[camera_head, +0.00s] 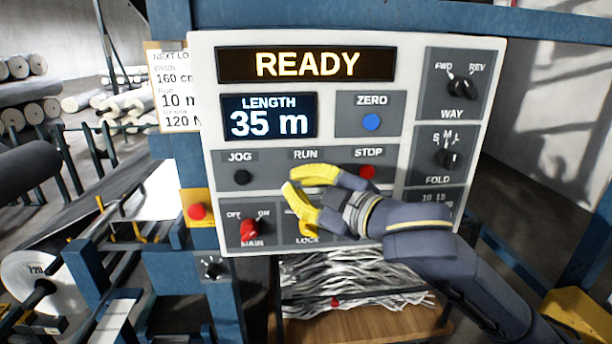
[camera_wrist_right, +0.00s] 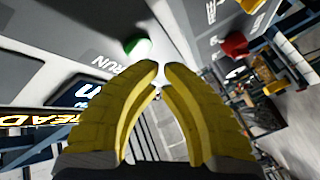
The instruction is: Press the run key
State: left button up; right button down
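The control panel (camera_head: 349,142) faces me, and its screen reads READY above LENGTH 35 m. The RUN label (camera_head: 305,154) shows between JOG and STOP, but the key under it is hidden behind my right gripper's yellow fingers. In the right wrist view the run key (camera_wrist_right: 138,47) is a green button beside the RUN lettering, just beyond the fingertips. My right gripper (camera_head: 289,180) is in front of the panel; its fingertips nearly meet in the right wrist view (camera_wrist_right: 160,70), with nothing between them. I cannot tell whether they touch the panel. My left gripper is out of view.
The red STOP key (camera_head: 367,172) is right of RUN and the black JOG key (camera_head: 241,177) left. Below are the red MAIN switch (camera_head: 249,231) and a partly covered LOCK switch. A red button on a yellow box (camera_head: 198,212) stands left of the panel.

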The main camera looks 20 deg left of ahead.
jog(key=shift+w+a, duration=0.35)
jog(key=shift+w, duration=0.5)
dwell(1.2)
jog(key=shift+s, duration=0.15)
jog(key=shift+s+d, duration=0.35)
jog(key=shift+s, duration=0.3)
jog(key=shift+s+d, duration=0.3)
jog(key=shift+s, duration=0.5)
jog(key=shift+s+d, duration=0.35)
jog(key=shift+s, duration=0.4)
jog(key=shift+s+d, duration=0.3)
jog(key=shift+s, duration=0.5)
jog(key=shift+w, duration=0.1)
